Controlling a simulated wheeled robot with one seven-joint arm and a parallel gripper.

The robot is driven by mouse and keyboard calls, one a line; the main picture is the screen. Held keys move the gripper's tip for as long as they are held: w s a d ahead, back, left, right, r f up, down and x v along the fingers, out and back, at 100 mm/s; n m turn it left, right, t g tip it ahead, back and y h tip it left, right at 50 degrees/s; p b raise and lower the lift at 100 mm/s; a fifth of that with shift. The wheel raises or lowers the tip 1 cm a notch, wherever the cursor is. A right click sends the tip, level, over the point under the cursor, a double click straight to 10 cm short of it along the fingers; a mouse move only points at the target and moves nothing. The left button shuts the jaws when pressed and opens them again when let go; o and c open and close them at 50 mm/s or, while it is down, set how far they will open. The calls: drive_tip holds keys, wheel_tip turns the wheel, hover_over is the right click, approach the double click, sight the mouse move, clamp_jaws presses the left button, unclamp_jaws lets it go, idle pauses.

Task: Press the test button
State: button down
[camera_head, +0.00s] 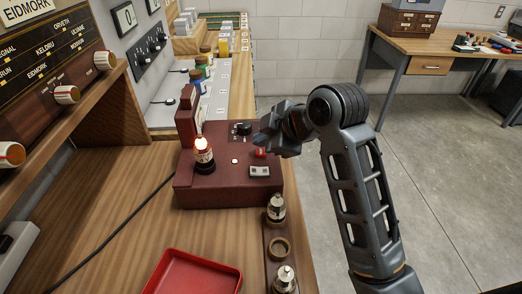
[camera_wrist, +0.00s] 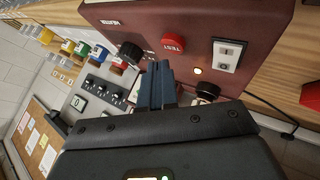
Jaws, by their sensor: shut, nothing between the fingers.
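The red test button (camera_wrist: 172,45), marked TEST, sits on the top face of a maroon tester box (camera_head: 215,194). In the head view the button (camera_head: 260,153) shows partly, just below my gripper (camera_head: 262,138). In the wrist view my gripper's dark fingers (camera_wrist: 160,68) are shut and empty. Their tips are close to the button, which is just beyond and slightly right of them. I see no clear contact, and I cannot tell the exact gap. A small indicator (camera_wrist: 197,70) glows on the panel, and a glowing lamp (camera_head: 204,150) stands in the box's socket.
A black knob (camera_wrist: 130,53) and a rocker switch (camera_wrist: 227,55) flank the button. A rack with metal-topped lamps (camera_head: 276,207) stands in front of the box. A red tray (camera_head: 195,270) lies at the front. Coloured jars (camera_head: 202,66) stand behind. Open floor is to the right.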

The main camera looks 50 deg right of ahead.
sight(263, 154)
drive_tip(key=shift+f, duration=0.2)
drive_tip(key=shift+f, duration=0.25)
drive_tip(key=shift+f+b, duration=0.45)
drive_tip(key=shift+b, duration=0.05)
idle(0.7)
drive_tip(key=shift+r, duration=0.2)
drive_tip(key=shift+r+p, duration=0.7)
drive_tip(key=shift+p, duration=0.15)
wheel_tip(263, 154, up, 5)
drive_tip(key=p, duration=0.4)
drive_tip(key=shift+p, duration=0.4)
idle(0.6)
